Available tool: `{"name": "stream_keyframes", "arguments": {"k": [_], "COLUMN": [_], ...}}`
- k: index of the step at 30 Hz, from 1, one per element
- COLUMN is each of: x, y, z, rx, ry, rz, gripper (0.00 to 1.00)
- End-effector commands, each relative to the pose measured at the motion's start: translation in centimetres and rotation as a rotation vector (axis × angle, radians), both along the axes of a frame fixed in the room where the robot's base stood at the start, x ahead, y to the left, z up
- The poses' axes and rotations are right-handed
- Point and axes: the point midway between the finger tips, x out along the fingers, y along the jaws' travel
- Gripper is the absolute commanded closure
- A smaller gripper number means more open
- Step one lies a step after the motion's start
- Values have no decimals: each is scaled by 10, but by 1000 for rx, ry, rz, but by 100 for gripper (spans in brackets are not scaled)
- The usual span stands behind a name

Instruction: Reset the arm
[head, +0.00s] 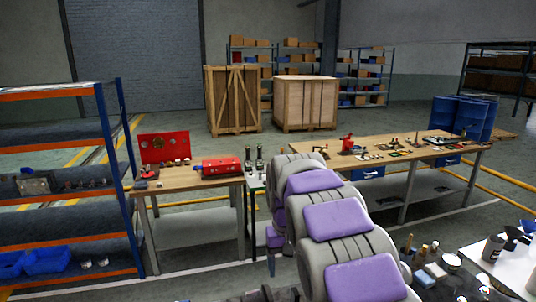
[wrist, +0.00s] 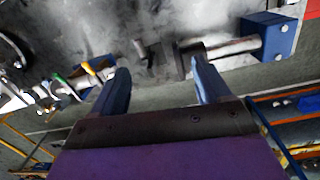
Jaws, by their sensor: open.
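My gripper (wrist: 160,76) shows in the wrist view with its two blue fingers spread apart. Nothing is held between them. Beyond the fingertips is a mottled grey surface (wrist: 130,30) with a metal bar (wrist: 232,47) and a blue block (wrist: 268,36) at its right; I cannot tell how far off they are. In the head view my arm, with purple pads, reaches away from the lower middle towards the workbenches. The gripper itself cannot be made out there.
A long bench (head: 425,155) with small parts is to the right. A blue-orange shelf (head: 65,205) stands at the left. A cluttered table (head: 515,262) is near at lower right.

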Motion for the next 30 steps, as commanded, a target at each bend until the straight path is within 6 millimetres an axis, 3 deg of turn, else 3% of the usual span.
{"name": "stream_keyframes", "arguments": {"k": [8,14,20,30], "x": [-84,-150,-219,-335], "y": [-40,-61,-76,-89], "z": [3,-6,-23,-70], "rx": [-3,1,8,24], "ry": [22,44,65,96], "rz": [-64,-99,-129,-156], "gripper": [23,23,23,23]}}
